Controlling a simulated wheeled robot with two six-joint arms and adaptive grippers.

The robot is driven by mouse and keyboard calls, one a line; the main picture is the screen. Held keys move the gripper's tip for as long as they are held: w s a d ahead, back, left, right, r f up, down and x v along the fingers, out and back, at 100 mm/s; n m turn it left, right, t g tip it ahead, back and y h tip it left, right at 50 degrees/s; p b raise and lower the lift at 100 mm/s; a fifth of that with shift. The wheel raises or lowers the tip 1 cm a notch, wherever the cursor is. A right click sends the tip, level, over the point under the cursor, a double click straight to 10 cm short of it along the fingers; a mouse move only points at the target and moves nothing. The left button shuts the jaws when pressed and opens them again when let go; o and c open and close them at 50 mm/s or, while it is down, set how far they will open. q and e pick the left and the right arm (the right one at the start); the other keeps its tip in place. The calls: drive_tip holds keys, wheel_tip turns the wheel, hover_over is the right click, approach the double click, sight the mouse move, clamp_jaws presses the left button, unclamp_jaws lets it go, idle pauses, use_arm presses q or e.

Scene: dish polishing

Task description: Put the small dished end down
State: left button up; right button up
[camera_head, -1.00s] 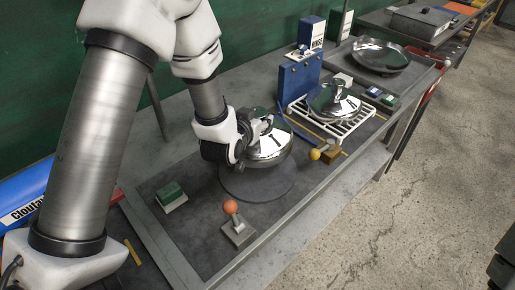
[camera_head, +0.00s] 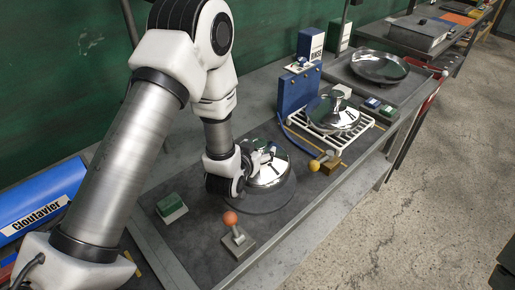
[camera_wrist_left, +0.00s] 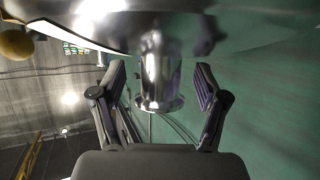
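A shiny dished end (camera_head: 270,172) with a knob on top sits on or just over a dark round pad (camera_head: 285,201) on the bench. My left gripper (camera_head: 250,174) is beside its knob, at its left side. In the left wrist view the metal knob (camera_wrist_left: 158,85) stands between the two fingers of my left gripper (camera_wrist_left: 158,92), with a gap on each side, so it is open. A second shiny dished end (camera_head: 328,115) with a knob rests on a white wire rack (camera_head: 352,134). My right gripper is not in view.
A lever with an orange ball (camera_head: 231,218) stands in front of the pad, and a green-topped block (camera_head: 171,206) lies to its left. A yellow-ball lever (camera_head: 315,165), a blue holder (camera_head: 298,88) and a large round dish (camera_head: 380,66) are farther right.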

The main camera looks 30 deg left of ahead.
use_arm(q)
drive_tip(key=b+v, duration=0.1)
drive_tip(key=v, duration=0.6)
drive_tip(key=shift+s+r+b, duration=0.2)
drive_tip(key=shift+s+b, duration=0.1)
drive_tip(key=shift+b, duration=0.1)
drive_tip(key=shift+w, duration=0.1)
